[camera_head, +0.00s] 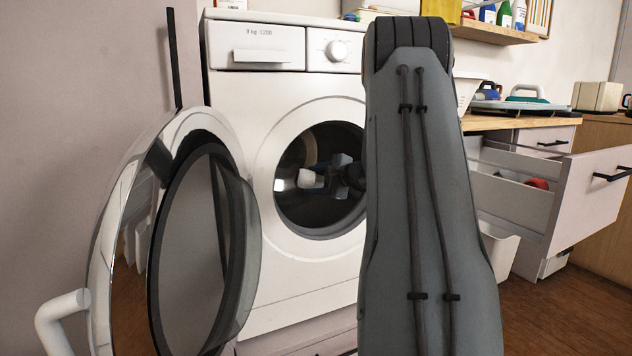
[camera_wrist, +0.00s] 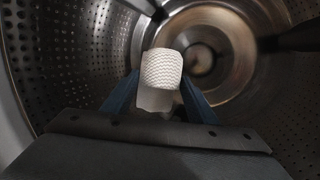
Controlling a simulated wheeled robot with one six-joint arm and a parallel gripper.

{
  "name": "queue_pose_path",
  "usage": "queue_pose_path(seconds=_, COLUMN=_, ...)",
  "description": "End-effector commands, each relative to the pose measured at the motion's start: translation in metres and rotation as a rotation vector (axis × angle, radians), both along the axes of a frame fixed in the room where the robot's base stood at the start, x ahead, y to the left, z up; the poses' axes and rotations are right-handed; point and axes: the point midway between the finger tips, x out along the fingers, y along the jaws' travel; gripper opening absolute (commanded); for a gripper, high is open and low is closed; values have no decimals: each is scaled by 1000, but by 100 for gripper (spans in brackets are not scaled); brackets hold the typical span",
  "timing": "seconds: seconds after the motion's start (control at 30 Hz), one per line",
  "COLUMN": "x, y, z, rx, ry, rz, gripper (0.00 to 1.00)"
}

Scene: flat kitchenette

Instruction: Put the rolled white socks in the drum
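The rolled white socks (camera_wrist: 162,68) sit between the two blue fingers of my gripper (camera_wrist: 159,90), which is shut on them. In the wrist view the ribbed metal drum (camera_wrist: 85,45) surrounds them, and they look held clear of its wall. In the head view the socks (camera_head: 308,179) show as a small white shape inside the round door opening of the washing machine (camera_head: 285,275). My gripper (camera_head: 335,172) is partly in shadow there, and my arm hides the right side of the opening.
The round glass door (camera_head: 190,250) stands wide open on the left, close to the opening. At right, an open drawer (camera_head: 590,200) juts out below a wooden counter (camera_head: 490,123). My arm covers much of the middle of the head view.

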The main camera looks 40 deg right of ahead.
Motion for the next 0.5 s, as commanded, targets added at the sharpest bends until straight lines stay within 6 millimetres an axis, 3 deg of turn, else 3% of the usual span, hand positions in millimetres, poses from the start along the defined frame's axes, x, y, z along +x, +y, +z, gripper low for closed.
queue_pose_path(seconds=0.03, x=0, y=0, z=0, rx=0, ry=0, rz=0, gripper=61)
queue_pose_path(seconds=0.13, x=0, y=0, z=0, rx=0, ry=0, rz=0, gripper=74)
queue_pose_path(seconds=0.5, x=-7, y=-1, z=3, rx=0, ry=-1, rz=0, gripper=74)
